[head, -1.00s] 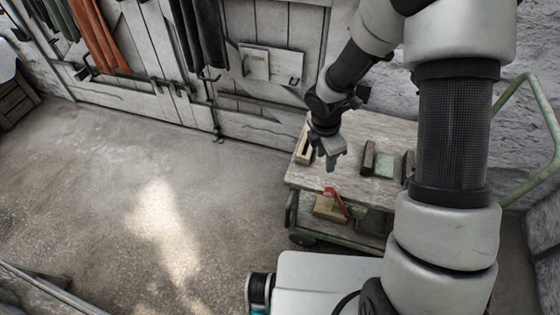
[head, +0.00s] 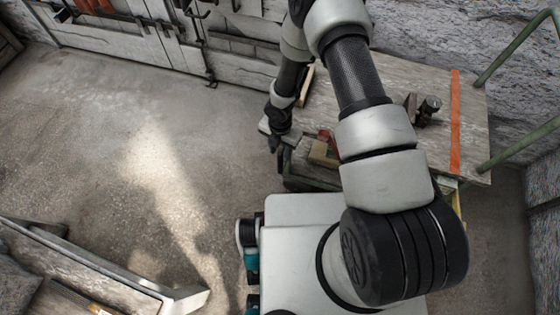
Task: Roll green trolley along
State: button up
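The green trolley (head: 472,140) stands right of centre in the head view. It has a worn wooden top, a lower shelf and a green tube handle (head: 520,45) at its right end. An orange stripe crosses the top near that end. My arm hides much of the trolley's middle. My gripper (head: 273,142) hangs at the trolley's left end, just outside or over the edge of the top. Its fingers are small and dark, and whether they touch the trolley or stand apart from each other cannot be told.
A dark tool (head: 428,108) lies on the trolley top, and a wooden block (head: 322,153) sits lower down. A plank wall (head: 130,45) with hooks runs behind. The concrete floor (head: 110,135) to the left is clear. A wooden box or bench (head: 90,270) stands at lower left.

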aim_at(280, 160)
notch_tip(280, 160, down, 7)
jog(key=shift+f+b, duration=0.15)
jog(key=shift+b, duration=0.4)
grip_shut()
